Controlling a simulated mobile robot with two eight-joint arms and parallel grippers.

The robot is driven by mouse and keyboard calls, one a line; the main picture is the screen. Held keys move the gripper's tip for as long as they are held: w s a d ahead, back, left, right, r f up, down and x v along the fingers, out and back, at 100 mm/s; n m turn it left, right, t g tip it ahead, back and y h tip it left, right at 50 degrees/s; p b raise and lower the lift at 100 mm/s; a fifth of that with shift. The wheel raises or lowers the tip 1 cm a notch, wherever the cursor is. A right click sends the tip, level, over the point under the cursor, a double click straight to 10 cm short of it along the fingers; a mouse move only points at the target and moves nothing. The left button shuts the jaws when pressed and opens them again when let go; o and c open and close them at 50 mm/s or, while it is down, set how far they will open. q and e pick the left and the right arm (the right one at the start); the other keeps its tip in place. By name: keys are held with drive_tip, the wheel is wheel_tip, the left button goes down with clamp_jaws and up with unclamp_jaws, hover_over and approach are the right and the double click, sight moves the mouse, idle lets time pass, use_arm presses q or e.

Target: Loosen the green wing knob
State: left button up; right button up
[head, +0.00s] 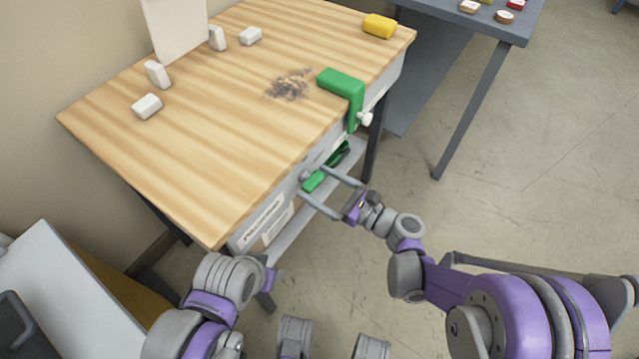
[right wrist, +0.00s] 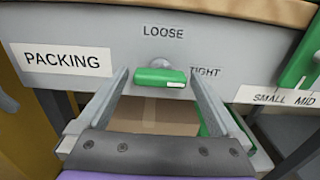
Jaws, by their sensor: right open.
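The green wing knob (right wrist: 160,77) is a short horizontal bar on a grey hub on the bench's front panel. A white mark shows near its right end, on the side of the word TIGHT (right wrist: 205,71); the word LOOSE (right wrist: 163,31) is above it. In the head view the knob (head: 314,181) is partly hidden by my right gripper (head: 313,179). In the right wrist view that gripper (right wrist: 158,76) is open, with one finger on each side of the knob and gaps between. My left arm is at the lower left of the head view; its fingers do not show.
A green clamp (head: 341,82) grips the wooden bench top (head: 200,120) at its right edge. White blocks (head: 147,106), a yellow block (head: 379,26) and a dark smudge (head: 289,85) are on top. A PACKING label (right wrist: 68,59) is left of the knob. A grey table (head: 480,22) stands behind.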

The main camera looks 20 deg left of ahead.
drive_tip(key=c, duration=1.2)
drive_tip(key=shift+n, duration=0.3)
drive_tip(key=n, duration=0.3)
drive_tip(key=shift+n, duration=0.4)
drive_tip(key=n, duration=0.9)
drive_tip(key=shift+n, duration=2.2)
